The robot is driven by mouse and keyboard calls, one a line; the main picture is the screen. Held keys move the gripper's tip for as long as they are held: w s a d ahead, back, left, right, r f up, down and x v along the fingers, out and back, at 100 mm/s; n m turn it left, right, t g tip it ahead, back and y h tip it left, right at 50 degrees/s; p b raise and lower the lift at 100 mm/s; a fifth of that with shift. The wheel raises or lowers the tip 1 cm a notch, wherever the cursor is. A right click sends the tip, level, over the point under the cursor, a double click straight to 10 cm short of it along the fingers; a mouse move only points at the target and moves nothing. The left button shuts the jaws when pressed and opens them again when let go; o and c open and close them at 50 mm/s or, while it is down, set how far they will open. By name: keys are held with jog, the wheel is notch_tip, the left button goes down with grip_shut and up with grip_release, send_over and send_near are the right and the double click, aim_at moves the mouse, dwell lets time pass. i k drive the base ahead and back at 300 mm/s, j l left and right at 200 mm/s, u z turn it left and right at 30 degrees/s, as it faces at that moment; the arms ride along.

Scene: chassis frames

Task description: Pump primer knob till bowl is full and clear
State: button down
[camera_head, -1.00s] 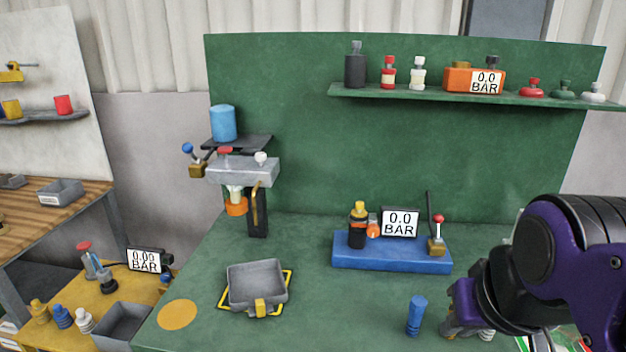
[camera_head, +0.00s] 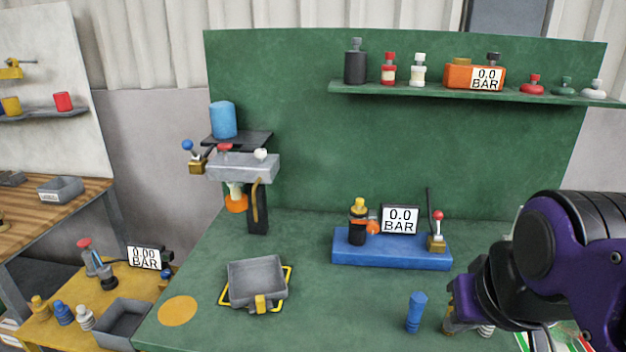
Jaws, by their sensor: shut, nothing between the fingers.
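A grey filter head (camera_head: 240,168) is mounted at the left side of the green panel. A white round knob (camera_head: 260,154) and a red knob (camera_head: 224,147) sit on its top; which is the primer knob I cannot tell. Below it hangs a small pale bowl (camera_head: 234,189) with an orange part (camera_head: 236,204) at its bottom. The bowl is too small to judge its fill or clearness. My gripper (camera_head: 457,302) is at the lower right, far from the filter head. It is shut and empty, and its fingertips are mostly hidden.
A grey tray (camera_head: 256,292) stands below the filter head. A blue block (camera_head: 390,257) with a 0.0 BAR gauge (camera_head: 399,220) and a red-topped lever (camera_head: 438,220) stands in the middle. A blue peg (camera_head: 415,312) is left of my gripper. A shelf (camera_head: 420,93) runs above.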

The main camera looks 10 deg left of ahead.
aim_at(225, 147)
jog(key=j, duration=1.2)
jog(key=i+j, duration=0.1)
jog(key=j, duration=1.1)
jog(key=k+j+u, duration=0.55)
jog(key=i+l+z, duration=0.6)
